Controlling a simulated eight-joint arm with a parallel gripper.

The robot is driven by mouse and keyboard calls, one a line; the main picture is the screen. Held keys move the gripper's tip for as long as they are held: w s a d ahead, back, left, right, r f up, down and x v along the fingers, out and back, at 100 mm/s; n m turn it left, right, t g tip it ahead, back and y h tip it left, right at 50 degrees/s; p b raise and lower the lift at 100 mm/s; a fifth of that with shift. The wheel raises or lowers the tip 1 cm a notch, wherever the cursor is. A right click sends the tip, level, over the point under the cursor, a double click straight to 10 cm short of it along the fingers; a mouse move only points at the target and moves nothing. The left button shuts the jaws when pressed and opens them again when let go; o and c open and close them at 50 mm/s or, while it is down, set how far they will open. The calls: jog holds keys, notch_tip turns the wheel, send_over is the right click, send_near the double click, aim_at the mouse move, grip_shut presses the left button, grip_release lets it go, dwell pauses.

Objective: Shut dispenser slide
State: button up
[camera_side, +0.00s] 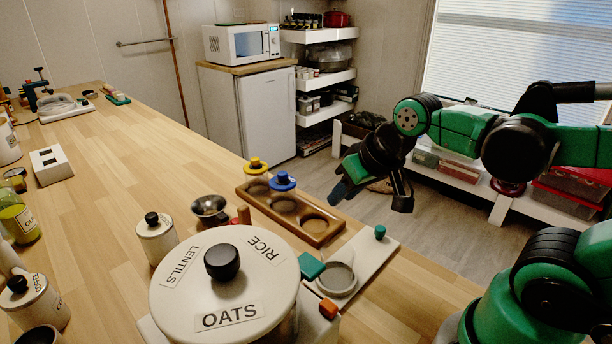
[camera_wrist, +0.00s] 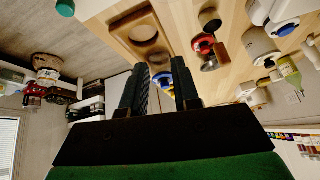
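The dispenser is a big round cream drum (camera_side: 180,296) with a black knob, lettered OATS, RICE and LENTILS, at the near counter edge in the side view. Beside its base are a teal block (camera_side: 311,266) and an orange block (camera_side: 328,308). A pale flat strip (camera_side: 362,252) with a green knob (camera_side: 380,232) and a round ring (camera_side: 338,279) runs out to the right; I cannot tell which part is the slide. The green knob also shows at the wrist view's top left (camera_wrist: 65,8). My gripper (camera_side: 340,192) hangs beyond the strip, apart from it. Its fingers (camera_wrist: 160,72) are spread and empty.
A wooden rack (camera_side: 318,232) with round holes and yellow-capped and blue-capped jars (camera_side: 283,181) stands near my gripper. The counter's middle is clear.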

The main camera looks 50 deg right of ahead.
aim_at(346, 267)
jog(key=d+m+g, duration=0.1)
jog(key=d+m, duration=0.2)
jog(key=m, duration=0.1)
jog(key=s+d+m+g, duration=0.1)
jog(key=d+m, duration=0.2)
jog(key=d, duration=0.1)
jog(key=d+m+g, duration=0.1)
jog(key=d+m, duration=0.3)
jog(key=shift+s+f+m+g, duration=0.2)
jog(key=shift+s+m+g, duration=0.05)
jog(key=shift+m+g, duration=0.05)
grip_shut()
jog(key=s+d+f+m+g+y, duration=0.1)
jog(key=s+d+m+y, duration=0.25)
jog(key=d+m, duration=0.5)
jog(key=shift+m+h, duration=0.25)
jog(key=shift+m, duration=0.1)
jog(key=shift+w+a+f, duration=0.3)
jog(key=shift+a+f, duration=0.8)
jog(key=shift+f, duration=0.55)
jog(key=shift+w+a+f, duration=0.3)
jog(key=shift+a+f, duration=0.8)
jog(key=shift+f, duration=0.55)
jog(key=shift+w+a+f, duration=0.3)
jog(key=shift+a+f, duration=0.8)
jog(key=shift+f, duration=0.55)
jog(key=a, duration=1.5)
jog(key=shift+a, duration=0.35)
